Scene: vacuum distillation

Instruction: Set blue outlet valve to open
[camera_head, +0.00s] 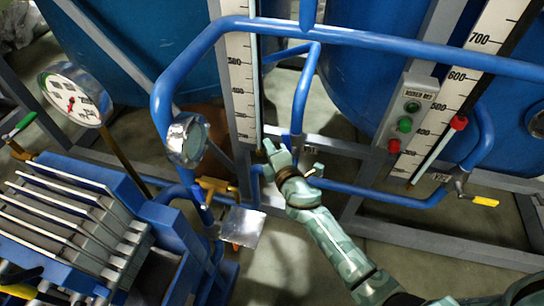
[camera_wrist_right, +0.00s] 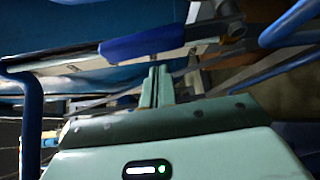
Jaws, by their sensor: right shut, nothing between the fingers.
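A blue lever-like handle (camera_wrist_right: 143,43) lies across the right wrist view, just beyond my fingers, with a metal fitting at its right end. I take it for the blue outlet valve's handle; a small gap seems to show between it and the fingertips. In the head view a small blue piece (camera_head: 297,143) stands by my right gripper (camera_head: 269,148), and the valve body is mostly hidden behind the gripper. My right gripper's fingers are together and empty, and they also show in the right wrist view (camera_wrist_right: 156,82). My left gripper is out of view.
Blue pipes (camera_head: 400,45) arch around the area. A round gauge (camera_head: 187,140) and a brass-coloured handle (camera_head: 215,187) are left of my gripper. A button box (camera_head: 408,115) and a yellow-handled valve (camera_head: 482,201) are to the right. A plate stack (camera_head: 70,225) fills the lower left.

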